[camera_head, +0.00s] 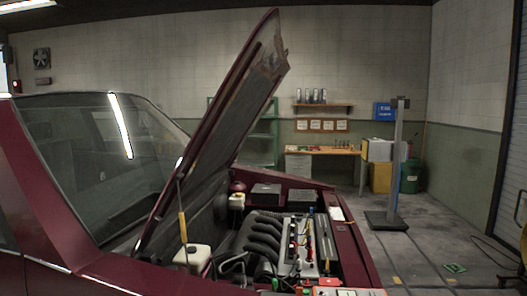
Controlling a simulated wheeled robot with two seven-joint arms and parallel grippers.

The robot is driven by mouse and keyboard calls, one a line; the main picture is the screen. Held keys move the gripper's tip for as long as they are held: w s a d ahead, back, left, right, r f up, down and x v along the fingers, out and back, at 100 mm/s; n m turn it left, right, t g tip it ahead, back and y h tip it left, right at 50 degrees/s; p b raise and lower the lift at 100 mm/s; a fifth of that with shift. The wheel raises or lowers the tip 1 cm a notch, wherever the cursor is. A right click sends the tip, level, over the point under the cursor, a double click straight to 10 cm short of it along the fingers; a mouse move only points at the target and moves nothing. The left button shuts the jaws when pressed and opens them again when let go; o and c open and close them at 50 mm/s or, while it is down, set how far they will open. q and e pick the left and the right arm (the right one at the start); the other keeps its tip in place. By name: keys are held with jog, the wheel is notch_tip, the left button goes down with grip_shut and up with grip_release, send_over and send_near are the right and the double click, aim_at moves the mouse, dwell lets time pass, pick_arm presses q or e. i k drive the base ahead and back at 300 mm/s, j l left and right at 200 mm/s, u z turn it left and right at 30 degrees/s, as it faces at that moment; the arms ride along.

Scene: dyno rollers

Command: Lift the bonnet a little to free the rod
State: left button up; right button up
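The dark red bonnet (225,115) of the car stands raised at a steep angle over the open engine bay, its grey underside facing right. A thin rod (183,228) with a yellow sleeve stands nearly upright at the near side of the bay, close under the bonnet's lower part. Its top reaches up toward the bonnet's edge; I cannot tell whether it bears on it. Its lower end is near a white reservoir (194,258). Neither of my grippers shows in the head view.
The engine (262,243) fills the bay, with black boxes (266,194) behind it. Small coloured items lie at the front of the bay. A grey post (396,160) on a flat base stands to the right. A workbench (330,150) stands at the back wall. The right-hand floor is mostly clear.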

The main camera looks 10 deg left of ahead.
aim_at(261, 66)
jog(key=i+l+z, duration=0.45)
jog(key=l+z, duration=0.15)
jog(key=i+l+z, duration=0.25)
jog(key=z, duration=0.2)
jog(key=i+l+z, duration=0.25)
jog(key=z, duration=0.2)
jog(key=i+l+z, duration=0.1)
jog(key=i+z, duration=0.2)
jog(key=z, duration=0.15)
jog(key=i+l+u, duration=0.1)
jog(key=i, duration=0.35)
jog(key=i+l+u, duration=0.1)
jog(key=i, duration=0.35)
jog(key=i+j+u, duration=0.15)
jog(key=i+u, duration=0.65)
jog(key=i+l+u, duration=0.1)
jog(key=i+u, duration=0.3)
jog(key=i, duration=0.15)
